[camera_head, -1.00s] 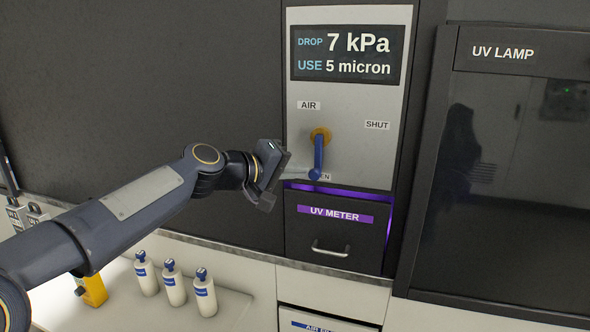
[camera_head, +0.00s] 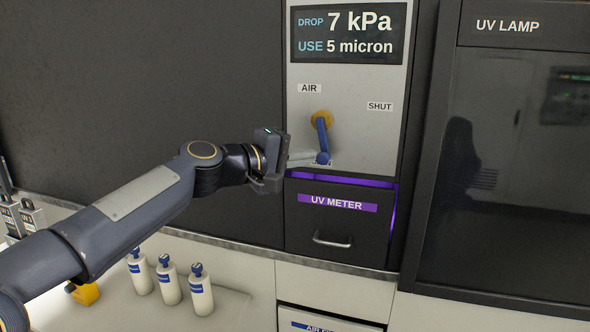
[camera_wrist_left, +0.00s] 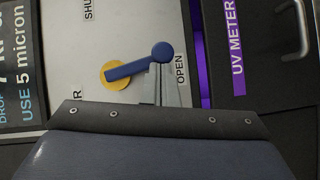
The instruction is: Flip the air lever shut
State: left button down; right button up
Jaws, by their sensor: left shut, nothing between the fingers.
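The blue air lever (camera_head: 321,136) hangs from a yellow pivot on the grey panel, below the AIR label. It points down and slightly right, its round knob beside the partly covered OPEN label. The SHUT label (camera_head: 380,106) is up and to the right. My left gripper (camera_head: 314,157) is shut and empty, its fingertips at the left side of the knob. In the left wrist view the lever (camera_wrist_left: 135,70) lies just beyond the shut fingertips (camera_wrist_left: 159,70), which reach the knob; I cannot tell whether they press on it. My right gripper is not in view.
The display (camera_head: 348,35) above reads 7 kPa drop, use 5 micron. The UV METER drawer (camera_head: 334,224) is below the panel, and the dark UV LAMP cabinet (camera_head: 525,170) is at right. White bottles (camera_head: 168,283) stand on the counter below my arm.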

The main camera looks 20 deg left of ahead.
aim_at(328, 158)
pick_arm(q)
jog(key=d+n+t+b, duration=0.1)
jog(key=n+b, duration=0.1)
jog(key=b, duration=0.1)
jog(key=d+n+t+h+b, duration=0.1)
jog(key=n+b, duration=0.1)
jog(key=b, duration=0.2)
jog(key=d+n+t+b, duration=0.1)
jog(key=d+n+b, duration=0.1)
jog(key=b, duration=0.2)
jog(key=shift+f+t+h, duration=0.3)
jog(key=shift+f+h, duration=0.1)
jog(key=shift+d+r+n+t+b, duration=0.3)
jog(key=shift+n+t+b, duration=0.4)
jog(key=shift+n, duration=0.3)
jog(key=shift+d+r, duration=0.2)
jog(key=shift+s+d+r, duration=0.1)
jog(key=shift+d+r, duration=0.6)
jog(key=shift+d, duration=0.15)
